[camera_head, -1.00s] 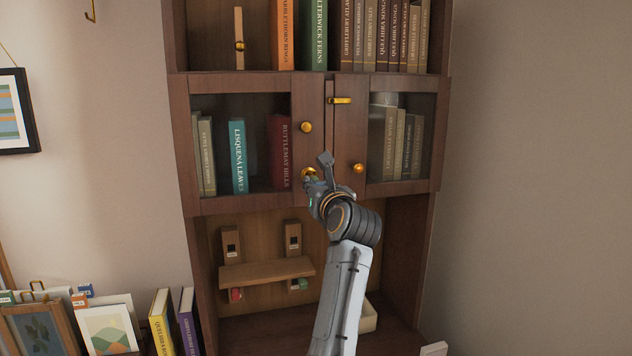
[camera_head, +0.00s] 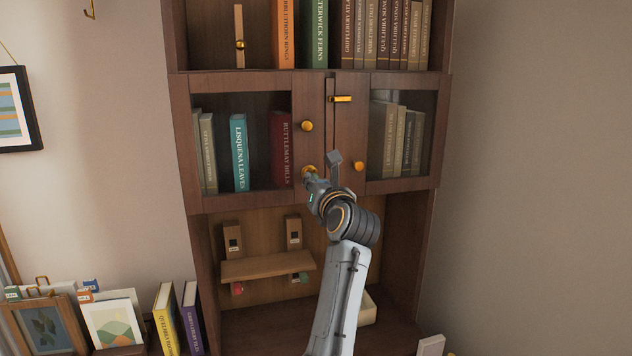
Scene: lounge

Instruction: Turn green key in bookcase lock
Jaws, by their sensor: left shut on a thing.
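The bookcase (camera_head: 181,140) has two glass-fronted doors, both closed. A round brass lock (camera_head: 308,170) sits low on the left door's frame, below a brass knob (camera_head: 307,126). My left gripper (camera_head: 313,180) is at this lock, shut on the green key, which its fingers almost wholly hide. The key's angle cannot be told. My right gripper is not in view.
A brass latch (camera_head: 341,99) is on the right door, with another knob (camera_head: 358,166) lower down. Below the doors, a small wooden shelf (camera_head: 267,268) has red and green items hanging under it. Books and frames stand at the lower left.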

